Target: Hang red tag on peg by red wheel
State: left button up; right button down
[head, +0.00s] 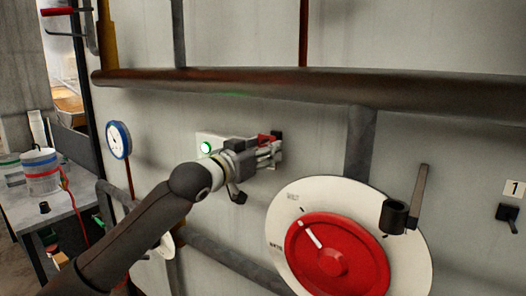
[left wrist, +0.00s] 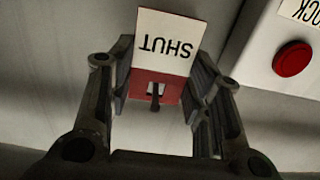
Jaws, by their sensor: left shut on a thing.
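My left gripper (head: 268,152) is at the wall, above and left of the red wheel (head: 345,262). It is shut on the red tag (head: 265,139), which is mostly hidden by the fingers in the head view. In the left wrist view the tag has a white part reading SHUT (left wrist: 165,45) and a red part (left wrist: 145,84), between the two fingers (left wrist: 158,100). A dark peg (left wrist: 155,97) shows at a slot in the red part; I cannot tell how far it passes through. My right gripper is not in view.
A box with a green light (head: 206,148) is beside my gripper; a red button (left wrist: 292,58) shows on a box in the wrist view. A dark cup-like holder (head: 394,216) stands by the wheel's white disc. A hook (head: 508,212) is below label 1. A thick pipe (head: 310,92) runs above.

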pick_arm(q)
jog(key=o, duration=1.1)
